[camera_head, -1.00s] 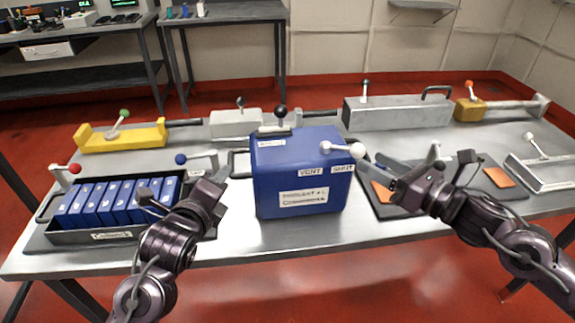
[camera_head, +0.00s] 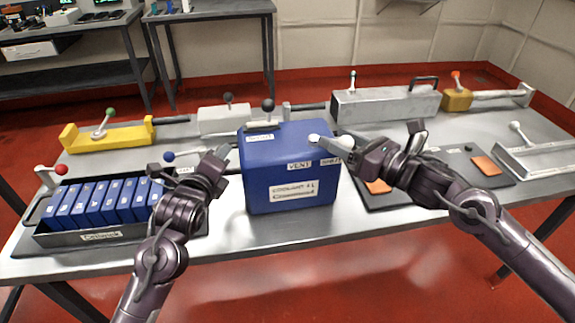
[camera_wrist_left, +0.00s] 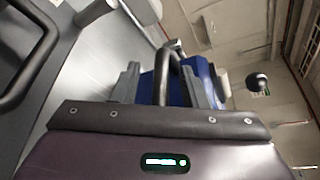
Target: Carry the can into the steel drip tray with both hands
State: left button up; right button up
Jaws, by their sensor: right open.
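The blue can (camera_head: 288,180) stands upright on the steel table, with a front label and smaller tags reading VENT and SHUT. A black-knobbed lever shows at its top and a white-tipped lever (camera_head: 314,138) at its upper right. My left gripper (camera_head: 224,153) is at the can's left side. In the left wrist view its open fingers (camera_wrist_left: 168,85) stand on either side of a dark handle bar (camera_wrist_left: 173,72), with gaps. My right gripper (camera_head: 345,145) is open at the can's upper right; its contact with the can's right handle is hidden. The steel drip tray (camera_head: 545,165) lies at the far right.
A black crate (camera_head: 100,237) of blue cells stands at left. A dark mat (camera_head: 455,170) with orange pads lies between can and drip tray. A yellow fixture (camera_head: 110,138), grey blocks and a long steel box (camera_head: 385,105) line the back. The table front is clear.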

pick_arm(q)
jog(key=shift+w+f, duration=0.1)
jog(key=shift+w, duration=0.3)
pick_arm(e)
jog(key=shift+w+a, duration=0.25)
jog(key=shift+a, duration=0.1)
pick_arm(q)
jog(key=c, duration=0.7)
pick_arm(e)
jog(key=c, duration=0.7)
pick_arm(q)
grip_shut()
pick_arm(e)
grip_shut()
